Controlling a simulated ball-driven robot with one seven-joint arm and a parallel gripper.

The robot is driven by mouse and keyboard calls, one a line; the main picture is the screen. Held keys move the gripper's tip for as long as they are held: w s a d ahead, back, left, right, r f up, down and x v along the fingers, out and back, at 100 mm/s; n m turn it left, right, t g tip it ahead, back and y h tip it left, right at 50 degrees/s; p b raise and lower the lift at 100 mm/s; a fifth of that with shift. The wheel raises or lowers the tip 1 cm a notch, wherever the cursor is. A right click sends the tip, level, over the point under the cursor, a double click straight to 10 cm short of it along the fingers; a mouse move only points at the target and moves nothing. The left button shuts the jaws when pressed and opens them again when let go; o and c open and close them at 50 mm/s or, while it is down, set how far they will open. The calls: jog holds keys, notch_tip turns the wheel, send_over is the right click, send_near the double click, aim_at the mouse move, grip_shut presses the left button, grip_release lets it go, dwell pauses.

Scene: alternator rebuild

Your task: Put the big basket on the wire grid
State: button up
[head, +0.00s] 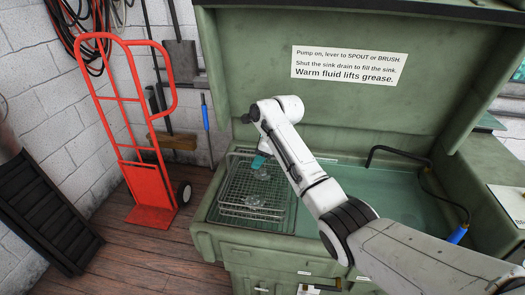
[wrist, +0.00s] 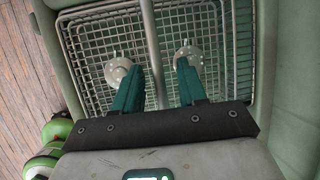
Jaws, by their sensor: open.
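A wire mesh basket (head: 238,196) sits at the left end of the green sink, with wire mesh at its sides and bottom. In the wrist view the basket (wrist: 92,38) fills most of the picture, and a pale bar crosses over it. My gripper (head: 262,163) is at the basket, its teal fingers pointing down. In the wrist view my gripper (wrist: 154,66) is open, with one finger on each side of the bar and a gap to it. Round grey pieces show at both fingertips. I cannot tell a separate wire grid from the basket's mesh.
The green sink (head: 395,205) is open to the right, with a black curved spout (head: 400,152) and a blue-handled tool. A raised green lid stands behind. A red hand truck (head: 128,140) stands on the wooden floor at the left.

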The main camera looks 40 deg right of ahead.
jog(key=v, duration=1.2)
jog(key=shift+b, duration=0.35)
dwell(1.2)
